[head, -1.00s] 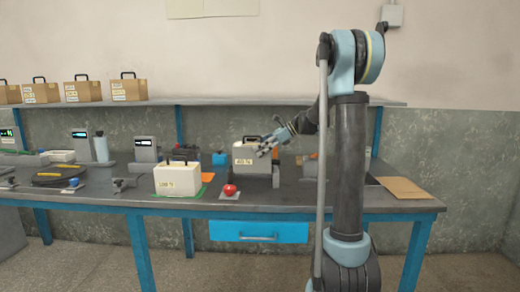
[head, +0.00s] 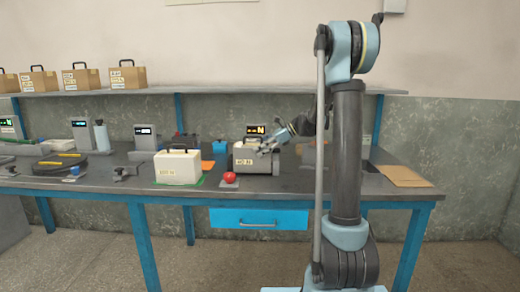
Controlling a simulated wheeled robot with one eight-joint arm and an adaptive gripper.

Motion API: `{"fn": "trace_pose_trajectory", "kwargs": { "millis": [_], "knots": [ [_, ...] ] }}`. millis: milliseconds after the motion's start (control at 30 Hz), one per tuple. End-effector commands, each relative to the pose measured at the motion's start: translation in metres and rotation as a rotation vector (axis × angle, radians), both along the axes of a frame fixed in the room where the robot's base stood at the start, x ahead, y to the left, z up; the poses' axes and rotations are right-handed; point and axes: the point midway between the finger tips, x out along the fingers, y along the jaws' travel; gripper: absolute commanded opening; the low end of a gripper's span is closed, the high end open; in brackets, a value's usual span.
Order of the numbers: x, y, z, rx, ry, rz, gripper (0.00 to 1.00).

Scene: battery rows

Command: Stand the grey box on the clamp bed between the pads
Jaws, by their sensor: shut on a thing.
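The grey box (head: 243,157), with a pale label on its front, is upright at the grey clamp station (head: 275,164) on the bench. My gripper (head: 267,148) is at the box's upper right and is shut on it, at or near its top; the fingers are small and the exact grip is hard to make out. The station's dark display (head: 255,130) shows above and behind the box. The pads and the bed under the box are mostly hidden, so I cannot tell whether the box touches the bed.
A red button (head: 230,177) stands in front of the station. A white box with a dark handle (head: 178,168) stands on a green mat to the left. A brown sheet (head: 403,176) lies at the bench's right end. Tan boxes (head: 127,76) line the shelf above left.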

Motion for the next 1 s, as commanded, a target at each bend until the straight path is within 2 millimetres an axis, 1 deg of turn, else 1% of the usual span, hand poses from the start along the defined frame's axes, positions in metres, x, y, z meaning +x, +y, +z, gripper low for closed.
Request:
{"fn": "trace_pose_trajectory", "kwargs": {
  "millis": [467,1000],
  "knots": [
    [0.0002,-0.0001,-0.0001,0.002,0.000,0.000,0.16],
    [0.0004,-0.0007,-0.0069,0.002,0.000,-0.001,0.16]
  ]
}}
